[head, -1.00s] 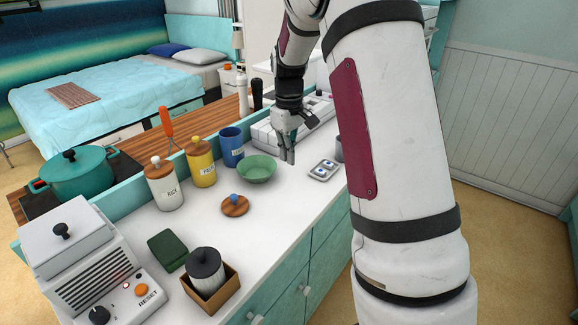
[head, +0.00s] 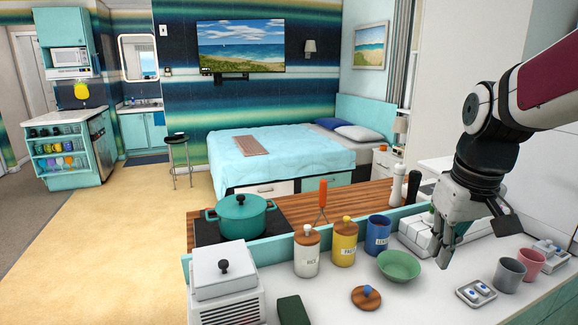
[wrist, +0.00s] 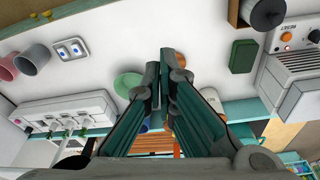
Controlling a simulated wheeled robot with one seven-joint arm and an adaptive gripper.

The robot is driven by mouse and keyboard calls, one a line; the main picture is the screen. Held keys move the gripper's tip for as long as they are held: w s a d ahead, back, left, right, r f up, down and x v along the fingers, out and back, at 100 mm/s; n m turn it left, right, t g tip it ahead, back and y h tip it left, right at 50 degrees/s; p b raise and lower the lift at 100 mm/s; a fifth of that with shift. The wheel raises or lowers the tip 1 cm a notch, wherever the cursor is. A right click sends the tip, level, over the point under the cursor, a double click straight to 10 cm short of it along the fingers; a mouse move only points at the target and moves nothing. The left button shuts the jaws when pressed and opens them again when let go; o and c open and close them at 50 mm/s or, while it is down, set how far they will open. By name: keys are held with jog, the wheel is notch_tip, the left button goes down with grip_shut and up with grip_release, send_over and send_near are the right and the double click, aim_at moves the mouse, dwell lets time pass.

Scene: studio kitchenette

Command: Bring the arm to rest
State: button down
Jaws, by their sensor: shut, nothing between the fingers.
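My gripper (head: 445,250) is at the right of the head view, above the white counter, with its fingers pointing down. Its fingers are together and hold nothing. In the wrist view the closed fingers (wrist: 166,62) fill the middle, with the counter behind them. My gripper is to the right of the green bowl (head: 399,266) and appears apart from it. The bowl also shows in the wrist view, partly hidden by the fingers (wrist: 127,84).
A small tray (head: 476,293), a grey cup (head: 510,275) and a pink cup (head: 530,264) are on the right. A teal pot (head: 241,215) sits on the stove.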

jog(key=s+a+r+t+p, duration=0.1)
jog(key=s+a, duration=0.2)
jog(key=s, duration=0.6)
jog(key=s+a+r+m+t+p, duration=0.1)
jog(key=s+a, duration=0.2)
jog(key=s, duration=0.6)
jog(key=shift+s+a+m, duration=0.25)
jog(key=shift+s+m, duration=0.05)
jog(key=shift+s, duration=0.05)
jog(key=shift+r, duration=0.15)
